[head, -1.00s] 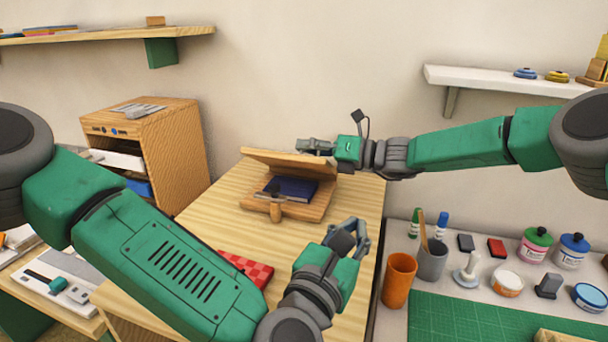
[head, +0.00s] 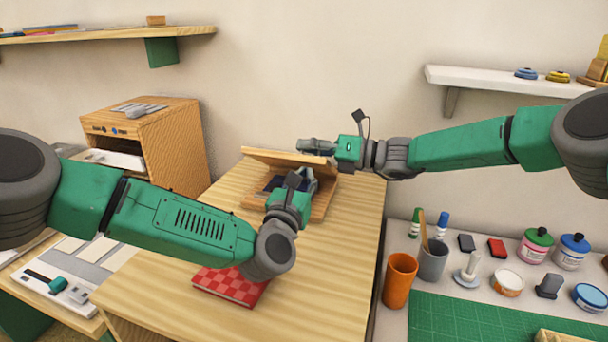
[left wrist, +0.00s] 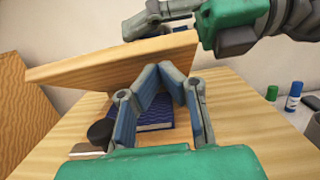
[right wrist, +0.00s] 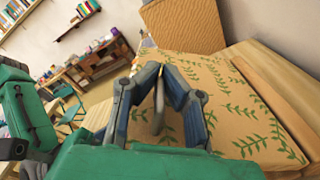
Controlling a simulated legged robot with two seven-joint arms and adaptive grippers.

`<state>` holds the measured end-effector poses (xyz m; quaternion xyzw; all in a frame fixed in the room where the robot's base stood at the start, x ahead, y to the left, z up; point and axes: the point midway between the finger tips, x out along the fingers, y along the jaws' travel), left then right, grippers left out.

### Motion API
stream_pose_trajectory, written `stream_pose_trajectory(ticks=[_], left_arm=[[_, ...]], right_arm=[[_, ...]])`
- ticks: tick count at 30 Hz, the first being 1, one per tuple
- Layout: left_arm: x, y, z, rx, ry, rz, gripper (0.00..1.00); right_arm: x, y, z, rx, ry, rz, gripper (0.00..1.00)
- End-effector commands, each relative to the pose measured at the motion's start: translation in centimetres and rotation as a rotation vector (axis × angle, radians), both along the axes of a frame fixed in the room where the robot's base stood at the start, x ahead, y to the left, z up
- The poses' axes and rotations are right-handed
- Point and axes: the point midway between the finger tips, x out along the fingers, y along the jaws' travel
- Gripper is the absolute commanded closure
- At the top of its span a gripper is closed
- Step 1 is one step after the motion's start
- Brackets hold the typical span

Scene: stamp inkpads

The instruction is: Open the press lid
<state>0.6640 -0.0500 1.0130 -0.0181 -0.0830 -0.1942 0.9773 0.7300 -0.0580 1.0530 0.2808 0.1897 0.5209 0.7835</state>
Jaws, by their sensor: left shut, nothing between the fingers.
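The wooden press (head: 318,207) stands at the back of the table, its lid (head: 262,155) raised and tilted above the base. In the left wrist view the lid (left wrist: 110,65) slants above a dark blue book (left wrist: 155,117) in the press. My left gripper (head: 304,176) is shut and empty at the front of the press, below the lid's edge, hiding part of the book. My right gripper (head: 312,147) is at the lid's upper edge. In the right wrist view its fingertips (right wrist: 163,68) are close together near the leaf-patterned face; its hold is unclear.
A red checkered book (head: 228,285) lies at the table's front, partly under my left arm. A wooden cabinet (head: 180,150) stands left. An orange cup (head: 400,283) and several ink jars stand on the right bench. The table's right front is clear.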

Motion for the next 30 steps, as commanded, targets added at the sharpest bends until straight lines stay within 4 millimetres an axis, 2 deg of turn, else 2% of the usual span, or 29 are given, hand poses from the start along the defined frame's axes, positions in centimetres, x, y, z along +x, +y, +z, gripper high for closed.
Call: stream_pose_trajectory(ticks=[1, 13, 19, 26, 27, 28, 30], left_arm=[[0.3, -0.1, 0.1, -0.001, -0.001, 0.001, 1.0], [0.6, -0.2, 0.1, -0.001, 0.001, 0.0, 1.0], [1.5, -0.5, 1.7, -0.002, -0.001, 0.003, 1.0], [1.6, -0.5, 2.1, -0.002, -0.008, 0.005, 1.0], [1.6, -0.5, 2.2, -0.002, -0.009, 0.005, 1.0], [1.6, -0.5, 2.2, -0.003, -0.01, 0.005, 1.0], [1.5, -0.5, 2.2, -0.003, -0.008, 0.004, 1.0]], right_arm=[[0.2, -0.6, -0.4, -0.005, 0.004, -0.011, 1.0], [0.3, -0.6, -0.4, -0.006, 0.004, -0.012, 1.0], [0.2, -0.6, -0.4, -0.007, 0.004, -0.01, 1.0], [-0.1, -0.5, -0.7, -0.008, 0.007, -0.003, 1.0], [-0.1, -0.5, -0.8, -0.008, 0.008, -0.003, 0.84], [-0.1, -0.5, -0.8, -0.008, 0.008, -0.003, 0.73], [-0.1, -0.4, -0.7, -0.008, 0.007, -0.002, 0.72]])
